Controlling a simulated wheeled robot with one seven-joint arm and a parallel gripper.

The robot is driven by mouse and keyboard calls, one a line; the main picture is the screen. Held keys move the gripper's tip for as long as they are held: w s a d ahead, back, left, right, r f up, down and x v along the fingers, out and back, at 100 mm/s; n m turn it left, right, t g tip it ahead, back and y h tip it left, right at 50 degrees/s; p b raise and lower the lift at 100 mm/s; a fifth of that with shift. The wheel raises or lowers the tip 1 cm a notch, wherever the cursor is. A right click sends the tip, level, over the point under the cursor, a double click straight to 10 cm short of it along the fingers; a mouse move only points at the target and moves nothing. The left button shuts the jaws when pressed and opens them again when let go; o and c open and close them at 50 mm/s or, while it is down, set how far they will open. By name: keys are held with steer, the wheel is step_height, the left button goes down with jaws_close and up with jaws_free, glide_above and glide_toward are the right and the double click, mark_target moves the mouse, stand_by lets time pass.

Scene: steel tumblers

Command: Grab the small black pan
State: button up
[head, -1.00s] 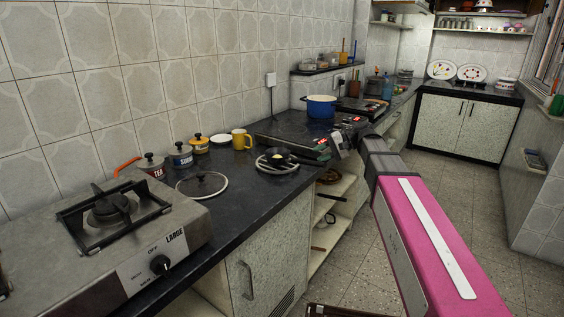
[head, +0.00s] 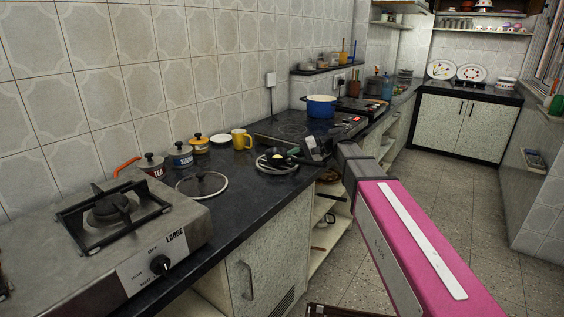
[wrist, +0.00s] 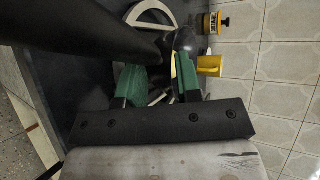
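The small black pan (head: 280,155) sits on a round light trivet on the dark counter, with something yellow inside it. A dark rounded form behind the fingers in the wrist view (wrist: 185,40) looks like part of it. My gripper (head: 301,154) is just right of the pan in the head view, low over the counter. The pan's handle is not clearly visible.
A glass lid (head: 202,184) lies nearer, by the steel stove (head: 105,240). A blue pot (head: 321,106) stands on the black hob behind. Open shelves lie below the counter.

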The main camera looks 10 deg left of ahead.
steer(key=shift+s+a+f, duration=0.15)
steer(key=shift+a+f, duration=0.15)
steer(key=shift+a, duration=0.3)
steer(key=shift+c, duration=0.3)
jaws_close()
steer(key=shift+r, duration=0.15)
